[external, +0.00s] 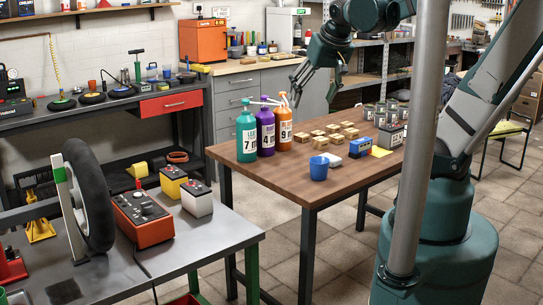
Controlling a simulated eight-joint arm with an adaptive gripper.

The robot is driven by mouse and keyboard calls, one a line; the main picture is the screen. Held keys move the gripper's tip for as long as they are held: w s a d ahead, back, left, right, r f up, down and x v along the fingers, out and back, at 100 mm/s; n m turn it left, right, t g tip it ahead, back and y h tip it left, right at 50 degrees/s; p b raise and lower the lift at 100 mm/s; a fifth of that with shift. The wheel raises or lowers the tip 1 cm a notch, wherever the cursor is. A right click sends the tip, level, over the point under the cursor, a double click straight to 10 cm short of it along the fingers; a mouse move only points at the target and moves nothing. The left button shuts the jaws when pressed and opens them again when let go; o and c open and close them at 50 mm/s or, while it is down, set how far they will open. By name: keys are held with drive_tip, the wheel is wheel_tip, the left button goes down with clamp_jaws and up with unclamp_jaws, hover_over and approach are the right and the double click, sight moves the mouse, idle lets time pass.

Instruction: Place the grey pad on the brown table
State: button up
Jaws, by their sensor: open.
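The brown table (262,183) stands in the middle of the external view. A small, flat, pale grey piece (331,160) lies on it between a blue cup (319,169) and a blue box (360,148); it may be the grey pad, but it is too small to be sure. My gripper (296,98) is open and points down above the back of the table, near the top of the orange bottle (285,130). I see nothing held between its fingers.
Purple (265,132) and teal (246,137) bottles stand left of the orange one. Several wooden blocks (333,135), grey cans (392,108) and a dark battery-like box (390,137) are also on the table. Its front left part is clear. A grey bench (190,240) stands at lower left.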

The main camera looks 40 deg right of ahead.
drive_tip(key=s+a+r+n+t+y, duration=0.1)
drive_tip(key=s+a+n, duration=0.3)
drive_tip(key=s, duration=0.1)
drive_tip(key=shift+a+r+t, duration=0.2)
drive_tip(key=shift+r+t, duration=0.15)
drive_tip(key=shift+t, duration=0.05)
idle(1.2)
